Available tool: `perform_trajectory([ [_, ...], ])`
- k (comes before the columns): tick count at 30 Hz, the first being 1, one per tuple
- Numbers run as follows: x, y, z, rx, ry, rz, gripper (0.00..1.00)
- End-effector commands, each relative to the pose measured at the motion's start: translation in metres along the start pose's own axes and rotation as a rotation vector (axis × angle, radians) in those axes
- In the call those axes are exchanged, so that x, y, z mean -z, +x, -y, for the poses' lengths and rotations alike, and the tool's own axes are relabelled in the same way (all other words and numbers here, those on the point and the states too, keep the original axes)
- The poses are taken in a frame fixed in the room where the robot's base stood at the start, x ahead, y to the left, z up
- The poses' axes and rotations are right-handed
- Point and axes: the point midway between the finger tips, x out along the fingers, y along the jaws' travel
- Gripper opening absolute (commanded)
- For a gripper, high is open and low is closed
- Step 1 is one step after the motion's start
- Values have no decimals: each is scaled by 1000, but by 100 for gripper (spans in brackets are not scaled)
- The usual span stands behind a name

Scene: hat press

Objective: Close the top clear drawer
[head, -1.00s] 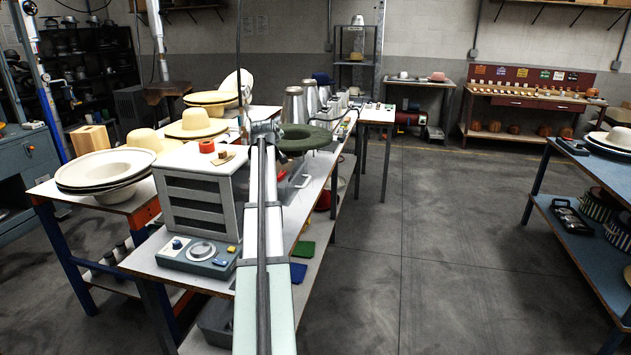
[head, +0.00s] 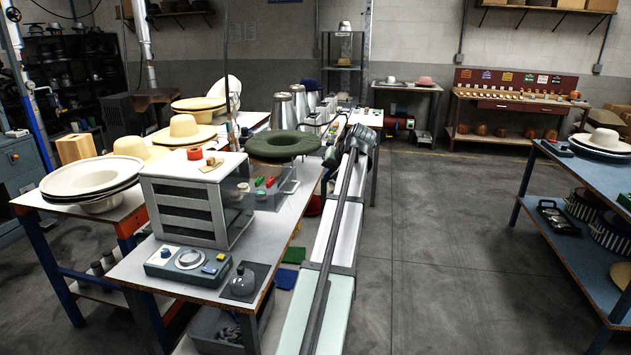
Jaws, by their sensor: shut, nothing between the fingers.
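A small white cabinet (head: 228,167) with dark slots in its near side stands on the near part of the long workbench. A clear drawer (head: 262,192) sticks out from the upper part of its right side, pulled open, with small red and green items showing in or through it. A handle (head: 293,183) shows at the drawer's outer end. My gripper (head: 334,157) is at the far end of my arm, to the right of the drawer and apart from it. It is shut and empty; its fingers are small and hard to make out.
A green hat-shaped ring (head: 283,145) sits just behind the drawer. A control box (head: 188,264) and a dark pad with a small round object (head: 243,283) lie in front of the cabinet. Hats (head: 92,178) stand at left. Open floor (head: 440,230) lies to the right.

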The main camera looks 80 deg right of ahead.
Motion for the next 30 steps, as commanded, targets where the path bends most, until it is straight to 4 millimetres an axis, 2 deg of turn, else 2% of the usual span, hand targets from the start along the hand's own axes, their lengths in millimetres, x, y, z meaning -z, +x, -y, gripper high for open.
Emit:
perform_trajectory([
  [17,1,96,0,-2,-3,1,0],
  [24,3,104,28,-3,-5,-3,0],
  [30,4,107,37,-4,-4,-4,0],
])
